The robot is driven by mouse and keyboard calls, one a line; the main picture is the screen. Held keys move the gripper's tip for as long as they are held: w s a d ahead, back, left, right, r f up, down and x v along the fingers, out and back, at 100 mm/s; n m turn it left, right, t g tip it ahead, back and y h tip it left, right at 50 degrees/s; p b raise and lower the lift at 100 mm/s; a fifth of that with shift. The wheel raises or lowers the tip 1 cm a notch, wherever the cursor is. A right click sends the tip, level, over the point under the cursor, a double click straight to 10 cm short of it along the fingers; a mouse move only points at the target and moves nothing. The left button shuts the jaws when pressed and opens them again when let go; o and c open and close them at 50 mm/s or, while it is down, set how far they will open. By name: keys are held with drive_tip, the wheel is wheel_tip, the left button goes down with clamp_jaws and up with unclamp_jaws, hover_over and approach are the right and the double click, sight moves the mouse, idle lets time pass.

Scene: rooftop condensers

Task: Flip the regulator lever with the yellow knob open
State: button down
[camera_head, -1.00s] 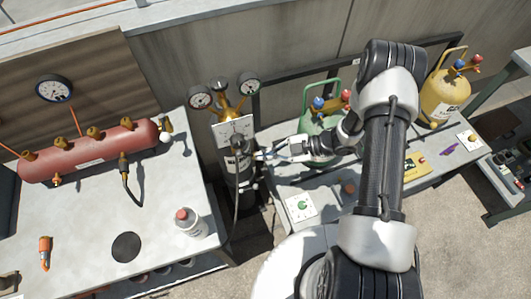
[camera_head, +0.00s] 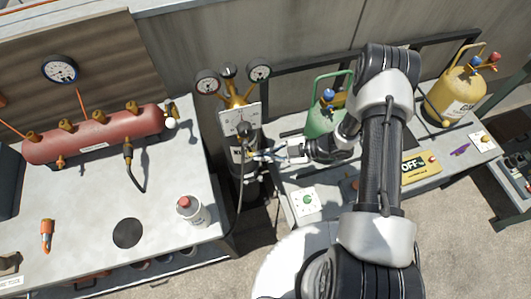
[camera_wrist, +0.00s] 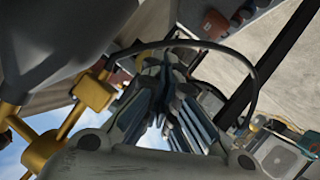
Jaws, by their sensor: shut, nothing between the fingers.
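The brass regulator (camera_head: 237,90) with two round gauges stands on top of a dark cylinder (camera_head: 245,188), behind a white plate (camera_head: 239,119). My gripper (camera_head: 256,155) is shut and empty, just below and right of the plate, close to the front of the cylinder. Whether it touches anything there cannot be told. A small yellow spot shows at the fingertips, but I cannot tell whether it is the lever's knob. The lever itself is not clear. In the wrist view, my gripper's fingers (camera_wrist: 165,85) point away among dark shapes, with brass fittings (camera_wrist: 92,92) at the left.
A red manifold (camera_head: 95,138) and a white bottle with a red cap (camera_head: 192,212) are on the left bench. Right of the cylinder stand a green tank (camera_head: 322,118) and a yellow tank (camera_head: 456,96). A dark hose loops across the wrist view.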

drive_tip(key=shift+s+a+f, duration=0.1)
drive_tip(key=shift+a+f, duration=0.15)
drive_tip(key=shift+a, duration=0.05)
idle(1.4)
drive_tip(key=shift+r, duration=0.1)
idle(0.5)
